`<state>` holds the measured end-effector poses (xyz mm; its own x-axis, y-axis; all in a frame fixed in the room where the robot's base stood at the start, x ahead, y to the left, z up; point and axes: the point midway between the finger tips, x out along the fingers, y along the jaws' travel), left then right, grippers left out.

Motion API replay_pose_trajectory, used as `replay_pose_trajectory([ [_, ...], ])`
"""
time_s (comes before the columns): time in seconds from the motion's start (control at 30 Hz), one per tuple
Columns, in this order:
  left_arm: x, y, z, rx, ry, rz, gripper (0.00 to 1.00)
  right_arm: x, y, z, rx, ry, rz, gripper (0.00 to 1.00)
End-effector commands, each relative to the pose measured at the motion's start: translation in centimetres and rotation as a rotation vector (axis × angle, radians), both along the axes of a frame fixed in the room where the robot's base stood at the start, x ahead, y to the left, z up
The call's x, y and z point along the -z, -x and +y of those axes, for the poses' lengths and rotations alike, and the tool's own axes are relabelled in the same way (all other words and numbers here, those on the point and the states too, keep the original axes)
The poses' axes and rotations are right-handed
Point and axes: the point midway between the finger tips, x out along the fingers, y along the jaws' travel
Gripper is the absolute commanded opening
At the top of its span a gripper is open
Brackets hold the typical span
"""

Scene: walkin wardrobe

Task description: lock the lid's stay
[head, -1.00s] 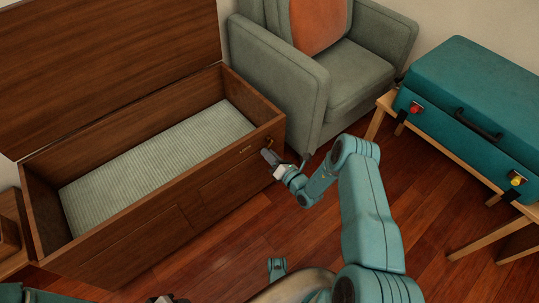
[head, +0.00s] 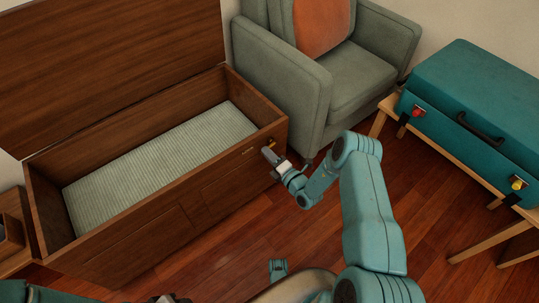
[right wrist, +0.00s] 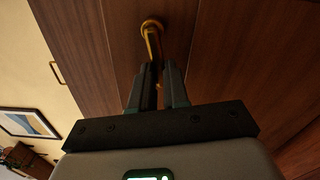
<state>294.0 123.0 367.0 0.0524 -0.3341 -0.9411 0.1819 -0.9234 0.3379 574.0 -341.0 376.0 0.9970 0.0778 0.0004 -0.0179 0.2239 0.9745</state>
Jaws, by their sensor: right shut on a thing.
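The wooden chest (head: 150,225) stands at the left with its lid (head: 110,60) raised and leaning back. A small brass lever (right wrist: 152,42) on a round brass mount shows in the right wrist view; it is a tiny brass spot at the chest's front right corner in the head view (head: 271,144). My right gripper (right wrist: 158,72) is shut on the lever's free end, between its dark fingers. In the head view my right gripper (head: 268,153) is at that corner.
A grey-green armchair (head: 355,75) with an orange cushion (head: 320,25) stands close to the chest's right end. A teal suitcase (head: 475,120) lies on a wooden stand (head: 440,150) at the right. The floor (head: 215,250) before the chest is clear.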

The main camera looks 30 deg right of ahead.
Motion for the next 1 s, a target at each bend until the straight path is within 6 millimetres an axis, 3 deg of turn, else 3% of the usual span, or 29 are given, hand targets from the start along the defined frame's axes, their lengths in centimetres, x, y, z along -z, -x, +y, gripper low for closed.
replay_pose_trajectory([
  [0.67,-0.1,0.03,-0.02,0.001,0.0,0.001,0.38,-0.15,0.12,0.21,-0.002,-0.072,0.009,0.0],
  [0.7,-0.1,0.03,-0.02,0.001,0.0,0.001,0.38,-0.15,0.13,0.21,-0.002,-0.072,0.009,0.25],
  [0.77,-0.1,0.03,-0.02,0.001,0.0,0.001,0.38,-0.17,0.12,0.2,-0.003,-0.072,0.008,0.4],
  [1.0,-0.1,0.03,-0.02,0.001,0.0,0.001,0.38,-0.22,0.06,0.12,-0.001,-0.069,0.007,0.4],
])
